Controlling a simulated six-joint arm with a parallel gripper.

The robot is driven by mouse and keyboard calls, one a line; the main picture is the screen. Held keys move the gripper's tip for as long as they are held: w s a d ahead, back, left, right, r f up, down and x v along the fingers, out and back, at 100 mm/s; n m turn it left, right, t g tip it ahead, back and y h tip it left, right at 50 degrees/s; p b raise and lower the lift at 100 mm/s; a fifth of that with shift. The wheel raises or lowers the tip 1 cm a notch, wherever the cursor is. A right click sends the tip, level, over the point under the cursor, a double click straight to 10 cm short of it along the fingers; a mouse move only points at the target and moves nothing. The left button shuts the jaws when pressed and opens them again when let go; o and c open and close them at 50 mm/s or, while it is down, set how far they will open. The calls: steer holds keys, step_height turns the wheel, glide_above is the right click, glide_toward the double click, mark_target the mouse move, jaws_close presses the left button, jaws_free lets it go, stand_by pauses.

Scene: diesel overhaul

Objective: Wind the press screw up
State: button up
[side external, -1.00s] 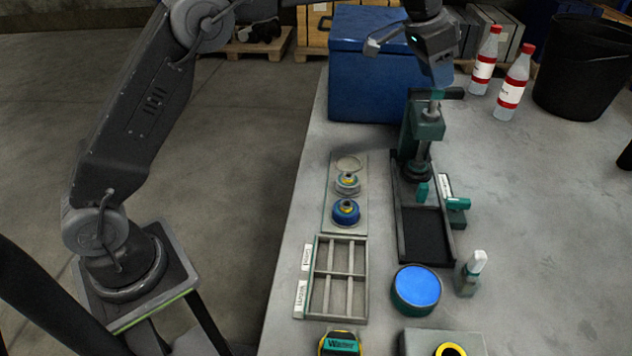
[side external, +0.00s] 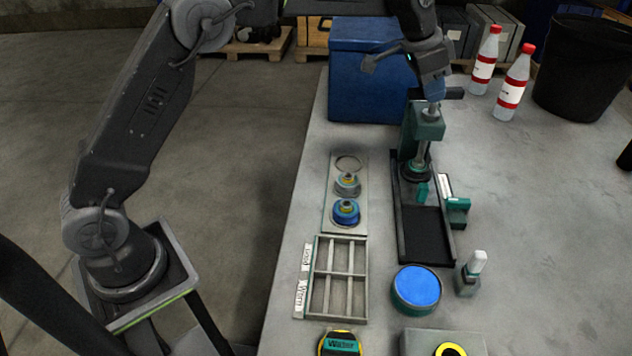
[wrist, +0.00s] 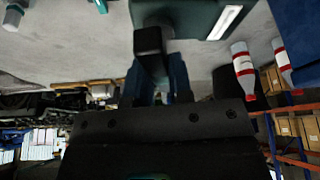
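The green press (side external: 424,128) stands at the back of a black tray on the bench. Its silver screw (side external: 432,110) rises upright from the press head, and a rod also shows below the head. A dark bar (side external: 455,93) crosses near the screw's top. My gripper (side external: 433,97) points down at the screw's top, with its blue fingertips around the handle area. In the wrist view a dark handle piece (wrist: 152,48) lies between the two blue fingers (wrist: 158,80). Whether the fingers are clamped on it cannot be told.
A blue box (side external: 368,80) stands close left of the press. Two red-capped bottles (side external: 514,88) and a black bin (side external: 583,70) are to the right. A parts board (side external: 335,212), a divided tray (side external: 316,290) and a blue-topped round tin (side external: 416,288) lie nearer.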

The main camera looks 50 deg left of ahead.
jaws_close()
steer(key=n, duration=0.2)
steer(key=n+y, duration=0.1)
steer(key=n, duration=0.1)
steer(key=shift+s+d+r+t, duration=0.1)
steer(key=shift+d+t, duration=0.1)
steer(key=shift+t, duration=0.1)
steer(key=shift+y, duration=0.3)
steer(key=shift+d+r+n, duration=0.1)
steer(key=shift+d+n, duration=0.05)
steer(key=shift+n, duration=0.45)
steer(key=shift+n+y, duration=0.7)
steer(key=shift+n, duration=0.7)
steer(key=o, duration=0.5)
jaws_free()
